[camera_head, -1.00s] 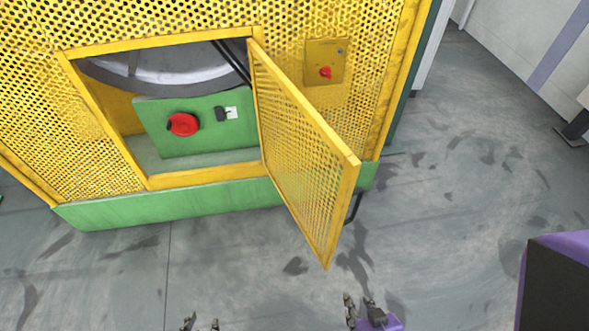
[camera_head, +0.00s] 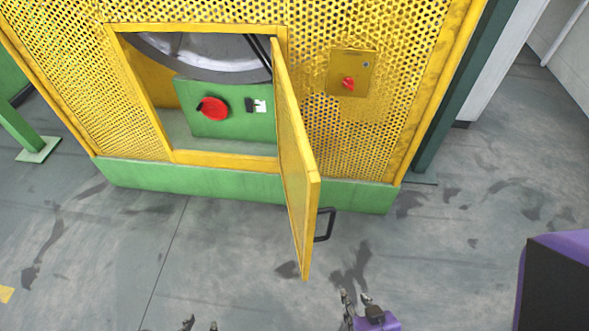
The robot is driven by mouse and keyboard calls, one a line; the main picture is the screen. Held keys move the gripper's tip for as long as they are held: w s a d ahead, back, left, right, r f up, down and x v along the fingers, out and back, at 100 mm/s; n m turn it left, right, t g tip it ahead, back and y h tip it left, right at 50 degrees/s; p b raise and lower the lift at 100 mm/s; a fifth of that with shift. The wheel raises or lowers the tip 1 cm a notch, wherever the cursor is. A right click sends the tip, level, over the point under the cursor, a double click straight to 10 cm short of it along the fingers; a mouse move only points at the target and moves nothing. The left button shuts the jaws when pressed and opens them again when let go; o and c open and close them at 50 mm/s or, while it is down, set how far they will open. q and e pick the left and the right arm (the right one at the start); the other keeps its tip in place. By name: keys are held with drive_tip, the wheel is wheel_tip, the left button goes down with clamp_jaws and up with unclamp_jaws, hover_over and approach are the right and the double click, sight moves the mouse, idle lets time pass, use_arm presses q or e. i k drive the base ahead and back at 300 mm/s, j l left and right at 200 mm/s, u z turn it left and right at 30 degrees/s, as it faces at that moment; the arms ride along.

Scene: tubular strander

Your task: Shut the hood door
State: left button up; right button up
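The yellow mesh hood door (camera_head: 296,158) stands open, hinged at the right side of the opening and swung out toward me. Its black handle (camera_head: 325,225) sticks out from the door's right face, near the free edge. My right gripper (camera_head: 356,303) is at the bottom of the view, below the door and handle and apart from them. Its fingers are spread and nothing is between them. My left gripper (camera_head: 200,325) shows only its fingertips at the bottom edge. They are apart, with nothing visible between them.
The yellow mesh hood (camera_head: 390,100) stands on a green base (camera_head: 200,182). Inside the opening are a green panel (camera_head: 235,125) with a red knob (camera_head: 213,108) and a grey wheel (camera_head: 200,55). A yellow switch plate (camera_head: 352,72) is right of the door. The grey floor (camera_head: 460,240) is clear.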

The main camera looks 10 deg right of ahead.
sight(279, 70)
drive_tip(key=i+l+u, duration=0.1)
drive_tip(key=l+u, duration=0.3)
drive_tip(key=l, duration=0.65)
drive_tip(key=i+l, duration=0.25)
drive_tip(key=i, duration=0.15)
drive_tip(key=u, duration=0.05)
